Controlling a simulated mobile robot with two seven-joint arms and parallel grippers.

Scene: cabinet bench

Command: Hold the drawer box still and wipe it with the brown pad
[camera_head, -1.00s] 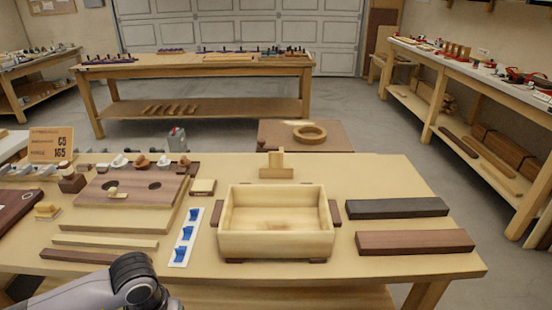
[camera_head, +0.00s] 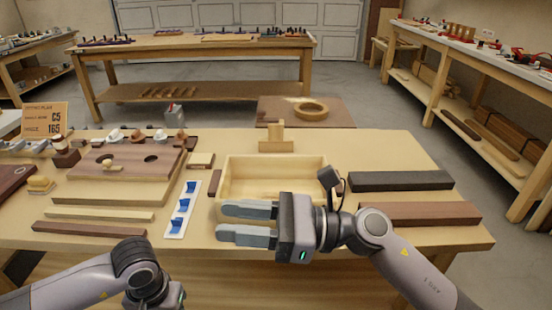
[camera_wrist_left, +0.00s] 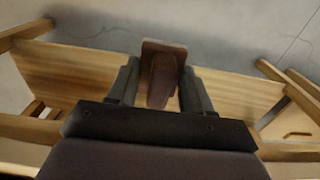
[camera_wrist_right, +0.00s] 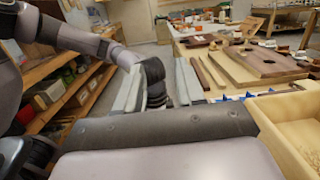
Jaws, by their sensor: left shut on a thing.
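The drawer box (camera_head: 275,182) is a pale open-topped wooden box near the bench's front edge. Its front is partly hidden behind my right gripper (camera_head: 246,223), which points left across it. The right gripper is open and empty; whether it touches the box is unclear. The right wrist view shows part of the box (camera_wrist_right: 285,125) to the right of the fingers. In the left wrist view, my left gripper (camera_wrist_left: 160,88) is shut on the brown pad (camera_wrist_left: 163,78). In the head view the left fingers and pad are out of frame, below the bench's front edge.
Dark and reddish-brown bars (camera_head: 418,214) lie right of the box. A white strip with blue clips (camera_head: 182,210) lies left of it, with pale and brown strips (camera_head: 88,228) beyond. A small wooden stand (camera_head: 276,140) is behind the box.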

